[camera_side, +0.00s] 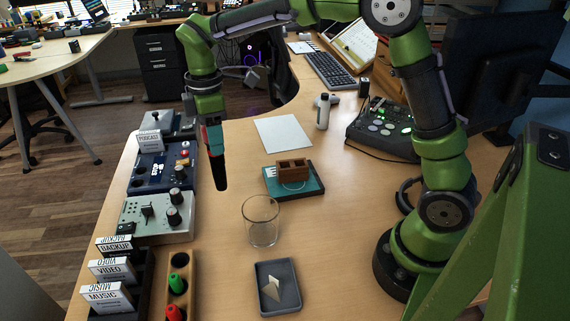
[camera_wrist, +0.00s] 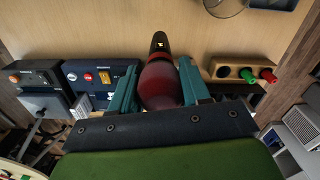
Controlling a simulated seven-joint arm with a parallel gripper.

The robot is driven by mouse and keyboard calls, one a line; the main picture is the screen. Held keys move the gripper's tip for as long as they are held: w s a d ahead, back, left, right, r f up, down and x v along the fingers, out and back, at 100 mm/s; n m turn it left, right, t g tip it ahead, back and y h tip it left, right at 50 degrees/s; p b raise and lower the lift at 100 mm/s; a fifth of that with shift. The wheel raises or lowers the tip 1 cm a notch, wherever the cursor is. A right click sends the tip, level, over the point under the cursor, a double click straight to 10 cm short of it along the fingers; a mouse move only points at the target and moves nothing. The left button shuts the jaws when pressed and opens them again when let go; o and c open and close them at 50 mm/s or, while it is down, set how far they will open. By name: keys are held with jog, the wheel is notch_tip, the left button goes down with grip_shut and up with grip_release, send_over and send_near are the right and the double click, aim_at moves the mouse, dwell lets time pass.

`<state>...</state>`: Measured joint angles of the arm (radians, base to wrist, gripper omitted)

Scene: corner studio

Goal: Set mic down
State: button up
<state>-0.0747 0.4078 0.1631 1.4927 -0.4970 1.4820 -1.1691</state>
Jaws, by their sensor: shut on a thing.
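My gripper (camera_side: 209,122) is shut on the mic (camera_side: 217,165), which hangs nearly upright below it, above the left part of the desk. The mic has a long black body and a red part up between the fingers. In the wrist view the red part of the mic (camera_wrist: 160,85) sits between my teal fingers, and its dark end points away from me. A wooden block (camera_side: 191,300) at the front left has a dark empty hole at its far end and holds a green and a red piece. The block also shows in the wrist view (camera_wrist: 222,63), right of the mic.
A clear glass (camera_side: 261,222) stands right of the mic. A grey tray (camera_side: 262,306) holds a pale angular piece. A brown block (camera_side: 292,169) sits on a teal book (camera_side: 315,187). Control boxes (camera_side: 165,220) line the left edge. White paper (camera_side: 283,133) lies farther back.

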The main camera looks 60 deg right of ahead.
aim_at(218, 161)
notch_tip(218, 161, down, 7)
jog(key=shift+r, duration=0.2)
dwell(0.3)
jog(key=shift+f, duration=0.2)
jog(key=o, duration=1.2)
jog(key=shift+r, duration=0.15)
